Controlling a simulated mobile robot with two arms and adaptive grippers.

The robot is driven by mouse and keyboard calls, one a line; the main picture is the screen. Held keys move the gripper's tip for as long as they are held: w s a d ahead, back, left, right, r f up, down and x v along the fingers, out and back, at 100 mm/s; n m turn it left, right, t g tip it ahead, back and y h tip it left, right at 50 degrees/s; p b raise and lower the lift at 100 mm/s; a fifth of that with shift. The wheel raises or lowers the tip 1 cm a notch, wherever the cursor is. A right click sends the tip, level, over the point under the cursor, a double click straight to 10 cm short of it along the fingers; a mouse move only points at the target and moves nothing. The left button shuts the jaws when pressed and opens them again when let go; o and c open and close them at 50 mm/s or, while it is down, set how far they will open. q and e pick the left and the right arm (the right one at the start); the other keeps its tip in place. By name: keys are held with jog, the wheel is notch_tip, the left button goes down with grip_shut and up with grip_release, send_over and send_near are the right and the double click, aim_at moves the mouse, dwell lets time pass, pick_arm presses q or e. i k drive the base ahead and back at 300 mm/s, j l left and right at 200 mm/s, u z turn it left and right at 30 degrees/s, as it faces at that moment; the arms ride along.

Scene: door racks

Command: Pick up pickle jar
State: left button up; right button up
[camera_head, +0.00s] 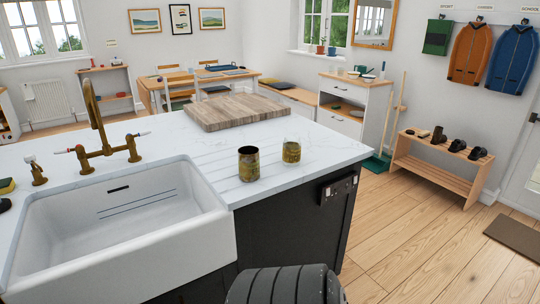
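Two small jars stand upright on the white marble worktop (215,152), to the right of the sink. The left jar (249,168) has a dark top and an olive-brown body. The right jar (291,153) is a little farther back, with a pale upper part and greenish-brown below. I cannot tell for sure which is the pickle jar, as no label is readable. The two jars stand apart, with a gap between them. Neither of my grippers is in view.
A white sink (120,240) with a brass tap (97,130) is at the left. A wooden board (225,110) lies behind the jars. The worktop's right edge is near the right jar. Open wooden floor (430,240) lies to the right, with a shoe rack (440,170) beyond.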

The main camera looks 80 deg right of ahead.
aim_at(291, 151)
jog(key=z, duration=2.75)
